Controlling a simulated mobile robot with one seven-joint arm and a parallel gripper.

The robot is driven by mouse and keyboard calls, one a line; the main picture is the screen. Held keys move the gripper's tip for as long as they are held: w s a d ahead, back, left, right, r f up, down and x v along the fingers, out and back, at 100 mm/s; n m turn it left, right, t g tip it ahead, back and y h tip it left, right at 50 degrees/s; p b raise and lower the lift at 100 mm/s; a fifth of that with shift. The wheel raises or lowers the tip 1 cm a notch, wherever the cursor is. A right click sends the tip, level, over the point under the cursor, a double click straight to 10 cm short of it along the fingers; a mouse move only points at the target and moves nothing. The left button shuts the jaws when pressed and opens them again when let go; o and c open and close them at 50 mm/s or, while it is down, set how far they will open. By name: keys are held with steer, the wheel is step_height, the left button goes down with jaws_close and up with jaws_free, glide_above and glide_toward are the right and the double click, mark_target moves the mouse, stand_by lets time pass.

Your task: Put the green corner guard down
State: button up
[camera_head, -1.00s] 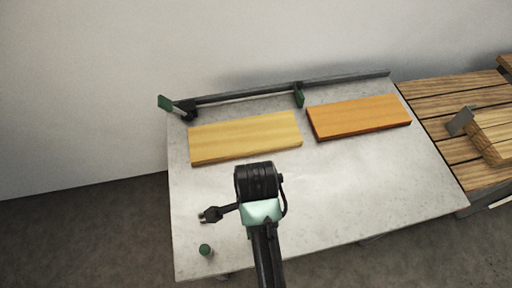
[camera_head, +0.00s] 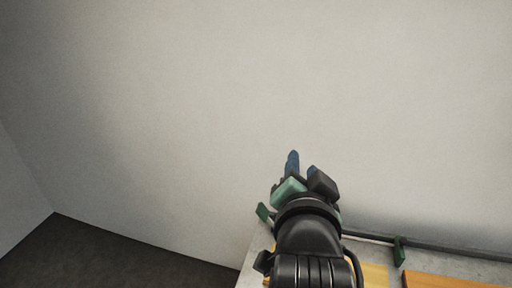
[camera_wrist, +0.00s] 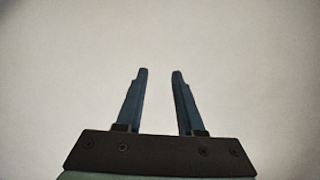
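My gripper (camera_head: 303,162) is raised in front of the wall in the head view, its blue fingers pointing up and away. In the wrist view my gripper (camera_wrist: 160,72) has its two fingers apart with nothing between them. A green piece (camera_head: 263,211) stands at the left end of the grey rail, close beside my wrist. Another green piece (camera_head: 399,251) stands further right along the rail. I cannot tell whether either one is the green corner guard.
The grey rail (camera_head: 450,250) runs along the back of the table. A yellow board (camera_head: 375,275) and an orange board (camera_head: 440,281) show at the bottom edge. Most of the table is out of view. A plain wall (camera_head: 150,100) fills the background, and dark floor lies left.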

steer(key=s+a+r+n+t, duration=0.2)
steer(key=s+r+n+t, duration=0.1)
steer(key=r, duration=0.7)
steer(key=s+a+r+n+t+y, duration=0.1)
steer(key=s+a+r+n+t, duration=0.2)
steer(key=r, duration=0.6)
steer(key=s+a+r+n+t+y, duration=0.1)
steer(key=s+a+r+n+t, duration=0.1)
steer(key=s+r+t, duration=0.4)
step_height(320, 180, up, 5)
steer(key=shift+s+a+f+n, duration=0.15)
steer(key=shift+s+a+n, duration=0.15)
steer(key=shift+s+n, duration=0.25)
step_height(320, 180, down, 3)
steer(key=b, duration=0.3)
steer(key=shift+w, duration=0.1)
